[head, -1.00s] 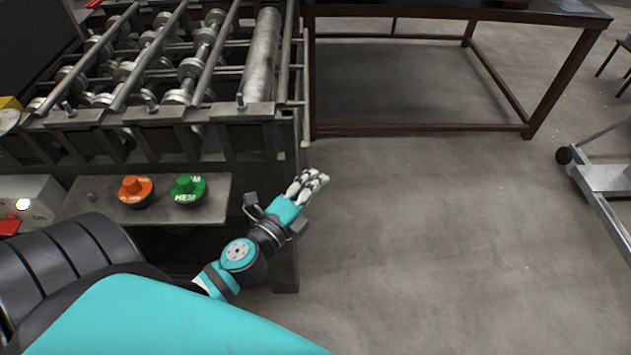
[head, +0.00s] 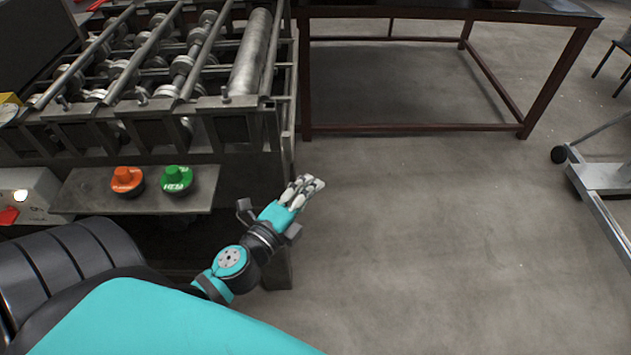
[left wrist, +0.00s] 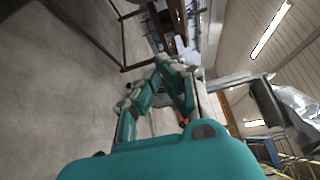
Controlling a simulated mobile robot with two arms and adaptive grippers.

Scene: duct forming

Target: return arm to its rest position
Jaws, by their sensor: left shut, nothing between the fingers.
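My left gripper (head: 308,185) shows in the head view, with teal and black links and pale fingers. It is shut and empty, over the bare floor just right of the roller machine's front corner. In the left wrist view, its teal fingers (left wrist: 160,92) reach away from the camera, close together. The orange button (head: 127,180) and the green button (head: 176,179) sit on a metal shelf (head: 90,198) to the left of the gripper, apart from it. My right gripper is in neither view.
The roller machine (head: 245,105) fills the upper left. A dark table (head: 440,12) with a brown frame stands at the back. A wheeled metal frame (head: 600,178) is at the right edge. The floor (head: 430,230) between them is clear.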

